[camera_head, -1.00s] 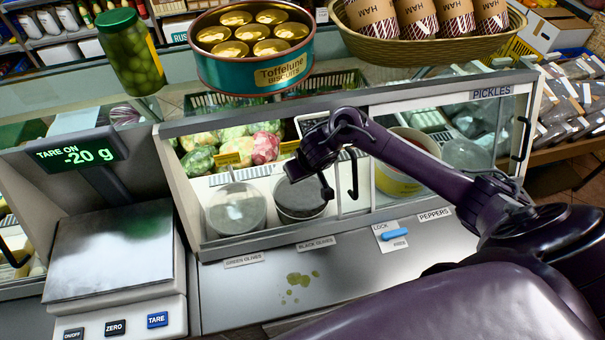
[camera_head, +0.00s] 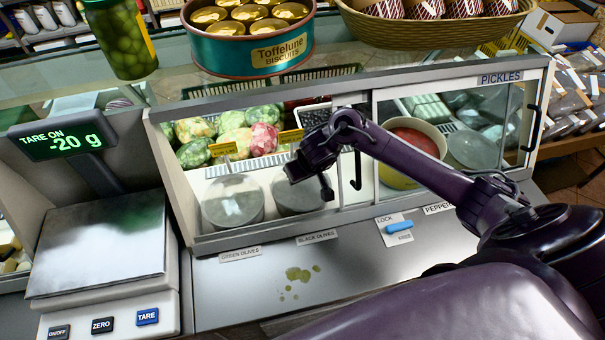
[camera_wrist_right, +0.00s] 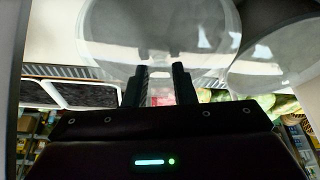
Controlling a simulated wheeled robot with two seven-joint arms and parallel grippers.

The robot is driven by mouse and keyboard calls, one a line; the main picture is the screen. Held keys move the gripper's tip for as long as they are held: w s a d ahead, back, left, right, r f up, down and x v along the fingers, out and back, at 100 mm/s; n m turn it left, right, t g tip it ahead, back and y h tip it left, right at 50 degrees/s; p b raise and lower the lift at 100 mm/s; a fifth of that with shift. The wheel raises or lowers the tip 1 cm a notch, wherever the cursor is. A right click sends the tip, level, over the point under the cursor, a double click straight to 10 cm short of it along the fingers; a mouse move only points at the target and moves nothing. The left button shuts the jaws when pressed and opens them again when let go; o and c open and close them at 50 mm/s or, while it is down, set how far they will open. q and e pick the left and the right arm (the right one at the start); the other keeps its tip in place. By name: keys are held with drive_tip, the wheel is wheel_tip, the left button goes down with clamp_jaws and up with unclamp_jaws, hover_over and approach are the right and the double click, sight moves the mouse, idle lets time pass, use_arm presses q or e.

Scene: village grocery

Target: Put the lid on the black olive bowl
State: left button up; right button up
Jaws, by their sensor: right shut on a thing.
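The black olive bowl (camera_head: 296,198) stands inside the glass counter, behind the "BLACK OLIVES" label (camera_head: 317,237). A pale, see-through round cover shows over it. My right gripper (camera_head: 326,188) reaches through the opening and hangs at the bowl's right side, low over its top. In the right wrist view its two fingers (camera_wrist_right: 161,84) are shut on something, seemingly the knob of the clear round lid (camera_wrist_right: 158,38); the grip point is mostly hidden. I cannot tell whether the lid rests fully on the bowl's rim. My left gripper is not in view.
The covered green olive bowl (camera_head: 232,203) stands close at left. A sliding pane with a dark handle (camera_head: 356,170) and a yellow tub (camera_head: 398,180) are at right. A biscuit tin (camera_head: 222,50) and a basket (camera_head: 420,30) stand above. The scale (camera_head: 105,240) is at left.

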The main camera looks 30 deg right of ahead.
drive_tip(key=shift+p, duration=0.8)
idle(0.9)
drive_tip(key=shift+f+p, duration=0.15)
drive_tip(key=shift+p, duration=0.55)
idle(1.2)
idle(0.3)
drive_tip(key=o, duration=1.1)
drive_tip(key=shift+c, duration=0.2)
drive_tip(key=shift+o, duration=0.4)
drive_tip(key=o, duration=0.4)
